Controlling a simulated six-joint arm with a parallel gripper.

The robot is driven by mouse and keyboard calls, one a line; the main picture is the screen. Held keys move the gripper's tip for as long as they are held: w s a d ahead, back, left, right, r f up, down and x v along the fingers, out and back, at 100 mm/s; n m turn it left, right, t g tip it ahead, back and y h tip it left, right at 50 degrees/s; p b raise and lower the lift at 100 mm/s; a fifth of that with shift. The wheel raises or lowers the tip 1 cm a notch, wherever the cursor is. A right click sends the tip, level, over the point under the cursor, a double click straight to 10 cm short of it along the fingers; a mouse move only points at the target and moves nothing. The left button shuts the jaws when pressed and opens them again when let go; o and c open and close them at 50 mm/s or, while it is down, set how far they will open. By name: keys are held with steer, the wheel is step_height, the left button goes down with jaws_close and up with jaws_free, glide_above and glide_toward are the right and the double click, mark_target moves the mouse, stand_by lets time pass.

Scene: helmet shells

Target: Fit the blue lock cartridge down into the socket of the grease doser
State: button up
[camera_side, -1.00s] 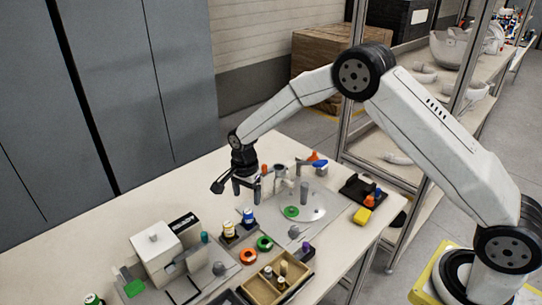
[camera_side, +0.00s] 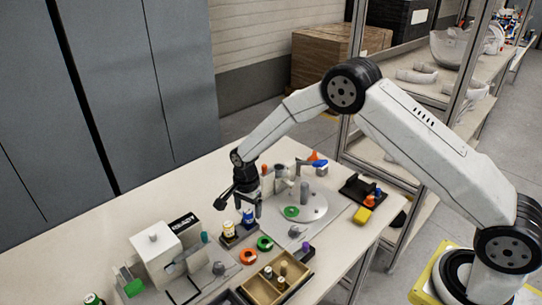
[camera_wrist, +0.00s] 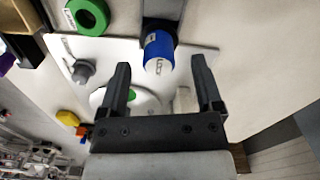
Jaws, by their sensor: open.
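The blue lock cartridge (camera_side: 248,217), blue with a white labelled end, stands in a dark rack (camera_side: 238,237) beside a yellow-and-white cartridge (camera_side: 229,229). In the wrist view the blue cartridge (camera_wrist: 159,47) is just ahead of the gap between my fingertips. My gripper (camera_side: 246,206) is open and empty, close above the cartridge; in the wrist view my gripper (camera_wrist: 160,66) has its fingers wide apart. I cannot tell for sure which fixture is the grease doser. A grey post (camera_side: 304,193) stands at a round plate (camera_side: 318,210), and no socket is clearly visible.
A white box device (camera_side: 155,242) with a READY panel stands left of the rack. Orange (camera_side: 248,256) and green (camera_side: 265,243) rings and a wooden tray (camera_side: 262,292) lie in front. A black tray (camera_side: 356,187) and yellow block (camera_side: 362,215) are right. The table's back left is clear.

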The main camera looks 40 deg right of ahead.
mark_target(248, 220)
steer(key=shift+f, duration=1.45)
steer(key=shift+c, duration=0.2)
jaws_close()
